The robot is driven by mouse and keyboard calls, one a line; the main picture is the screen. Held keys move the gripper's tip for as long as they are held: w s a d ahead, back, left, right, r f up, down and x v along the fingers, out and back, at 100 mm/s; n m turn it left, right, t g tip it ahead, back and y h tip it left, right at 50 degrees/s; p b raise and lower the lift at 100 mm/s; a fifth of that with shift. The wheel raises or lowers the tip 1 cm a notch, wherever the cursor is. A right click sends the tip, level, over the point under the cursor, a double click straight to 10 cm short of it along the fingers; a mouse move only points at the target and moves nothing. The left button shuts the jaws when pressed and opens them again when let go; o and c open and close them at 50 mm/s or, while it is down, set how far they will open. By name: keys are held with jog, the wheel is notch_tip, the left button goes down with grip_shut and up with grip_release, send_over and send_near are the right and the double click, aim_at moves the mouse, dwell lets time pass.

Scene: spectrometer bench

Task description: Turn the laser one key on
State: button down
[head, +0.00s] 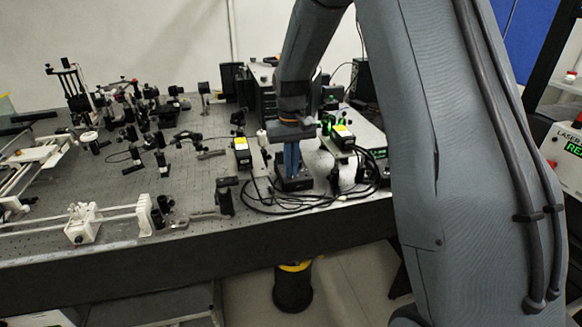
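My gripper (293,174) points straight down in the middle of the bench, its blue fingers close together. The fingertips are at or just above a small black box (296,185) on the bench top. I cannot tell whether they touch it. The laser one key itself cannot be made out; the fingers or the box may hide it. I cannot tell whether the fingers are open or shut on something. Two black laser-like units with yellow labels stand on either side, one left (242,153) and one right (343,136) of my gripper. Which one is laser one is not readable.
The perforated optical bench (130,234) carries several optics mounts (150,120) at left and a white rail assembly (110,213) in front. Loose black cables (290,208) lie around the black box. A panel with a green display (572,148) stands at far right. My arm blocks the right side.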

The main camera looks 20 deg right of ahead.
jog(key=shift+m, duration=0.3)
jog(key=m, duration=0.4)
jog(key=shift+w+a, duration=0.1)
jog(key=shift+a, duration=0.1)
jog(key=m, duration=0.5)
jog(key=shift+w+a+m, duration=0.15)
jog(key=shift+a+m, duration=0.05)
jog(key=shift+m, duration=0.2)
jog(key=m, duration=0.3)
jog(key=shift+w+m, duration=0.1)
jog(key=shift+m, duration=0.3)
jog(key=shift+w+r+m+p, duration=0.1)
jog(key=shift+m+p, duration=0.05)
jog(key=shift+m, duration=0.75)
jog(key=shift+w+m+p, duration=0.1)
jog(key=shift+m+p, duration=0.05)
jog(key=shift+m, duration=0.75)
jog(key=c, duration=1.9)
grip_release()
jog(key=shift+c, duration=0.2)
